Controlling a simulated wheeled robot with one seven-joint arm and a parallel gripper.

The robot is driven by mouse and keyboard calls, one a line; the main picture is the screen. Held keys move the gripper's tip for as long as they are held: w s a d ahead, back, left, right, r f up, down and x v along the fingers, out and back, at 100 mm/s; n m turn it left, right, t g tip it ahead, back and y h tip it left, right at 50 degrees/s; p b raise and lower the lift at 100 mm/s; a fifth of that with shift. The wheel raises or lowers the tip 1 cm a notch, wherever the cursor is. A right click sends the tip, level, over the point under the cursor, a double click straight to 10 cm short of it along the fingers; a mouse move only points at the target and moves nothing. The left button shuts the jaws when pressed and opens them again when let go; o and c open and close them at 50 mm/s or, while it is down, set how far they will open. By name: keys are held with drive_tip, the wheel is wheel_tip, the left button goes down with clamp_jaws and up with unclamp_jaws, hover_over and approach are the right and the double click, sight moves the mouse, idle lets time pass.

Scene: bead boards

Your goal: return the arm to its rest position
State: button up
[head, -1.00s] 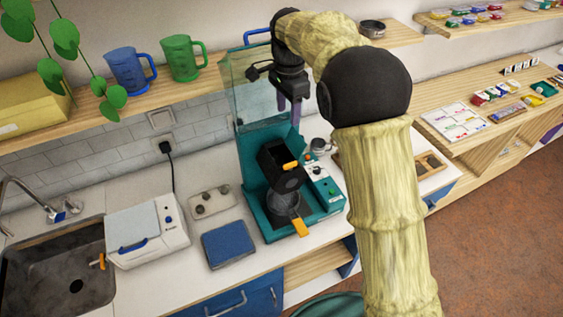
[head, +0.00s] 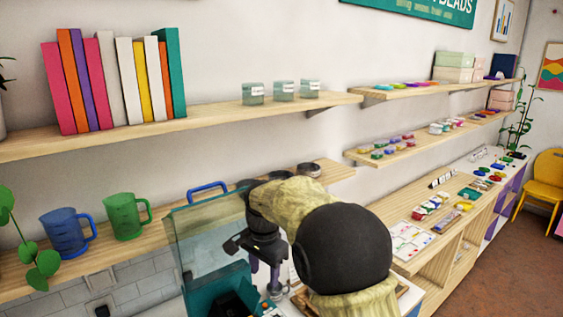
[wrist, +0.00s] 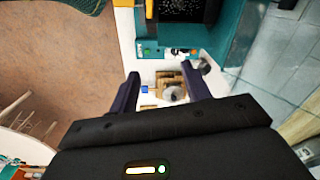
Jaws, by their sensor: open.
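My gripper (head: 265,276) is at the lower middle of the head view, in front of the teal machine (head: 212,295) with its clear raised cover (head: 205,240). My arm, in a pale yellow segmented sleeve with a black joint, comes up from the bottom edge. In the wrist view my gripper (wrist: 173,82) shows two dark purple fingers spread apart with nothing between them. Beyond the fingers lie a small round metal thing (wrist: 174,94) and part of the teal machine (wrist: 228,35).
A blue jug (head: 66,234) and a green jug (head: 126,215) stand on the shelf at left. Books (head: 115,80) and several jars (head: 284,91) fill the upper shelf. Bead trays (head: 410,238) lie on the right counter. Open floor (head: 520,262) shows at lower right.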

drive_tip(key=s+d+f+n+t+b, duration=0.1)
drive_tip(key=s+d+f+n, duration=0.3)
drive_tip(key=s+d, duration=0.6)
drive_tip(key=s+d+f+n+t+b, duration=0.1)
drive_tip(key=s+d+f+n+b, duration=0.1)
drive_tip(key=s+d+f, duration=0.5)
drive_tip(key=s+d+n, duration=0.1)
drive_tip(key=s+d, duration=0.2)
drive_tip(key=shift+s+n, duration=0.15)
drive_tip(key=shift+n, duration=0.25)
drive_tip(key=shift+c, duration=1.3)
drive_tip(key=shift+d, duration=0.15)
